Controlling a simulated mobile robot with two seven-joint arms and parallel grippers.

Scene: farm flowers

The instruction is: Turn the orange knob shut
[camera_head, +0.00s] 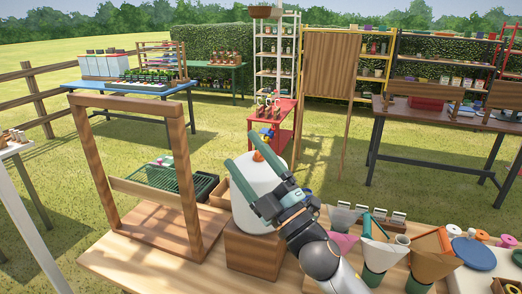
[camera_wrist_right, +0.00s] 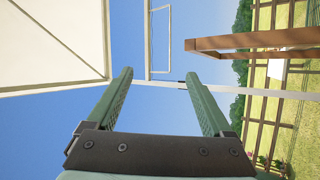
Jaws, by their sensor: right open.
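A small orange knob (camera_head: 258,156) shows at the top of a white rounded tank (camera_head: 243,211). The tank stands on a brown wooden block (camera_head: 252,250) on the workbench. My right gripper (camera_head: 245,149) is open, its two green fingers reaching up and left across the tank top. In the head view the knob appears between the fingers, partly covered; whether they touch it I cannot tell. In the right wrist view my right gripper (camera_wrist_right: 158,75) is open with only background between its fingers, and the knob does not show. My left gripper is not in view.
A wooden frame (camera_head: 187,185) stands on the bench left of the tank. A green mesh tray (camera_head: 165,178) lies behind it. Funnels, such as a grey one (camera_head: 382,254), and small white-labelled items crowd the bench at right. A wooden bar (camera_wrist_right: 255,40) crosses the wrist view.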

